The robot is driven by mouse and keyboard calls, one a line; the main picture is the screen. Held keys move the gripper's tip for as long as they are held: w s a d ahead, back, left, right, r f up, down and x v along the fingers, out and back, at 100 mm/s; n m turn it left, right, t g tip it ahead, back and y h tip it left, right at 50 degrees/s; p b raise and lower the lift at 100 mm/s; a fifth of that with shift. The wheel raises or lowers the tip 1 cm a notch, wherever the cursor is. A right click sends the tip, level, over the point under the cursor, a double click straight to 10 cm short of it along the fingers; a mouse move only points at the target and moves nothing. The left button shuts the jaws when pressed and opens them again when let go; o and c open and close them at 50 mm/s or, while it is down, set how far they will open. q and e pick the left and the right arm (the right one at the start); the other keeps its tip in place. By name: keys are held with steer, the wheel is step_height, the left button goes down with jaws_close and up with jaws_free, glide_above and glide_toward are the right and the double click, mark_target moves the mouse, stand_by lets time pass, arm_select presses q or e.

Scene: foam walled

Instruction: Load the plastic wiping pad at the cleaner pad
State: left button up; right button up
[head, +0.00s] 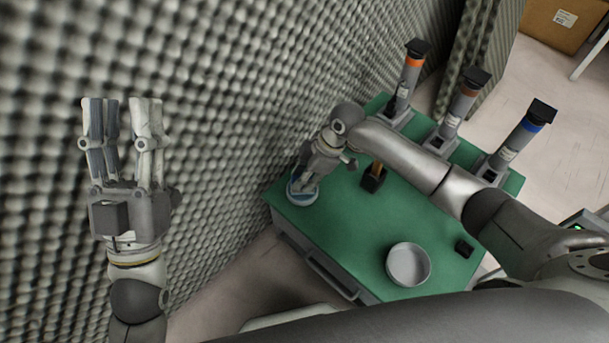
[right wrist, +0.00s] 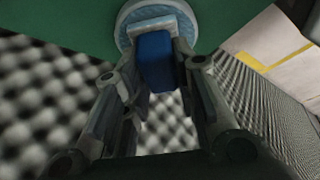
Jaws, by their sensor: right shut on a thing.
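A round pale-blue and white pad (head: 302,200) lies at the left corner of the green table. In the right wrist view the same round pad (right wrist: 135,14) shows at the top, ahead of my fingers. My right gripper (head: 304,184) points down over it, shut on a dark blue block (right wrist: 155,62). The block's far end meets a pale bar at the round pad; I cannot tell whether they are joined or which piece is the wiping pad. My left gripper (head: 122,112) is open and empty, fingers up, in front of the foam wall.
The green table (head: 340,235) also holds a grey round bowl (head: 408,264), a black holder with an orange-yellow piece (head: 374,177), a small black block (head: 464,248) and three grey tube dispensers (head: 462,108) at the back. Foam wall (head: 230,110) stands close on the left.

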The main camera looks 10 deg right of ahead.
arm_select(q)
steer(key=shift+w+d+f+g, duration=0.1)
steer(key=shift+w+f+g, duration=0.5)
steer(key=shift+w+f, duration=0.15)
arm_select(e)
steer(key=shift+s+f, duration=0.1)
steer(key=shift+f, duration=0.05)
stand_by(3.0)
arm_select(q)
steer(key=shift+p, duration=0.3)
